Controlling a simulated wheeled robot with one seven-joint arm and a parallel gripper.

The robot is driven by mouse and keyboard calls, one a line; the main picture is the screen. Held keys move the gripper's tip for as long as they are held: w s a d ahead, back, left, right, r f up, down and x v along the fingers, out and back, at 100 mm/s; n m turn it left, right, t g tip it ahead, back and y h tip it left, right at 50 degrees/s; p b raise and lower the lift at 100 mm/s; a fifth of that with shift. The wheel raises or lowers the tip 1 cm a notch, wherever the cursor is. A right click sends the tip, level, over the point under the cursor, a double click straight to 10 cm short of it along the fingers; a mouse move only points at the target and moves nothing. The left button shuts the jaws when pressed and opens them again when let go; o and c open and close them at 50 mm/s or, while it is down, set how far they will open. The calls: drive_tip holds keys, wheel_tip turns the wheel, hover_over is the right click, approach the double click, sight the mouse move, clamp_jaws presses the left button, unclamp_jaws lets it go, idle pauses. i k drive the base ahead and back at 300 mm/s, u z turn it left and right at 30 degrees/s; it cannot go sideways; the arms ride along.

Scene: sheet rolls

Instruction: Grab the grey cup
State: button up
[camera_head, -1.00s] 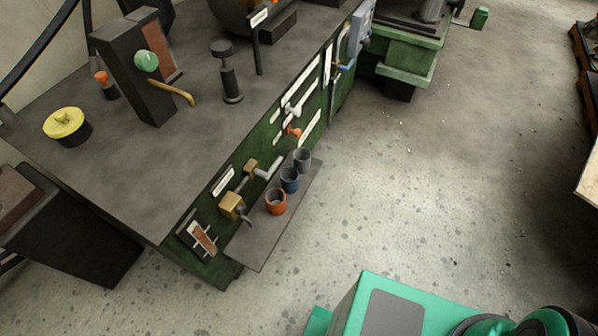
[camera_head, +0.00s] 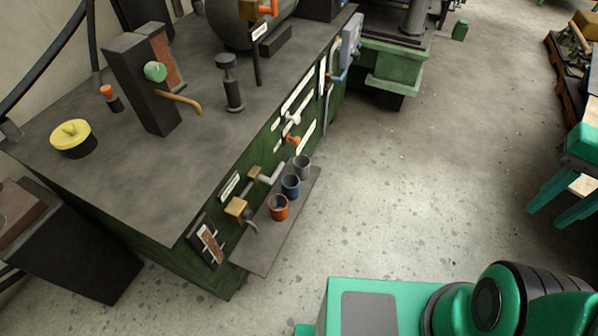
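The grey cup (camera_head: 302,168) stands upright at the far end of a row of cups on a narrow dark shelf (camera_head: 262,252). The shelf juts from the front of the green machine. A blue cup (camera_head: 290,187) is right beside it, and an orange cup (camera_head: 278,208) is nearest to me. My gripper (camera_head: 546,217) is at the right edge of the picture, far to the right of the cups. Its two green fingers are apart with nothing seen between them. Part of it is cut off by the frame edge.
The machine's side carries a white handle (camera_head: 292,118), a red-orange tap (camera_head: 293,140) and a brass valve (camera_head: 236,207) close to the cups. The speckled floor (camera_head: 385,190) between shelf and gripper is clear. A dark pallet (camera_head: 568,75) stands at the far right.

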sight(301, 163)
drive_tip(key=u, duration=0.05)
drive_tip(key=i, duration=1)
drive_tip(key=z, duration=0.05)
